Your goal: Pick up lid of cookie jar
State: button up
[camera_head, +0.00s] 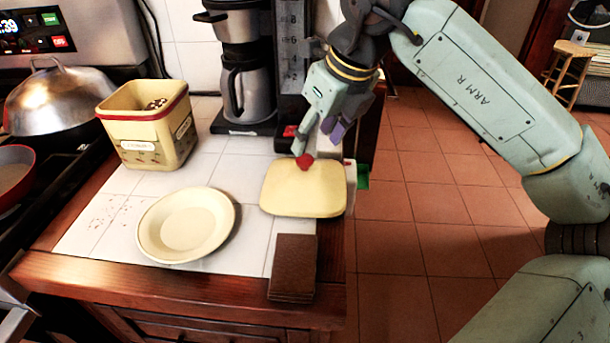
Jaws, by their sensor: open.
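The lid (285,196) is a flat cream square with rounded corners and a red knob (305,161) on top. It lies at the right side of the white tiled counter, apart from the jar. The cookie jar (140,154) is a cream square container with a red rim, standing uncovered to the left with dark contents inside. My gripper (316,150) is open, with its fingertips pointing down right at the knob. One finger is beside or touching the knob; I cannot tell which. The far side of the knob is partly hidden by the fingers.
A cream plate (165,247) and a dark brown block (293,262) lie near the front edge. A coffee maker (247,75) stands behind. A stove with a metal-domed pan (58,100) is at left. A green item (363,175) shows beside the lid. Open floor lies right.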

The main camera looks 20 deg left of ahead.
aim_at(306, 158)
jog(key=shift+p+x, duration=1.05)
jog(key=shift+x, duration=2.3)
jog(key=shift+a, duration=0.1)
grip_shut()
jog(key=shift+r, duration=0.1)
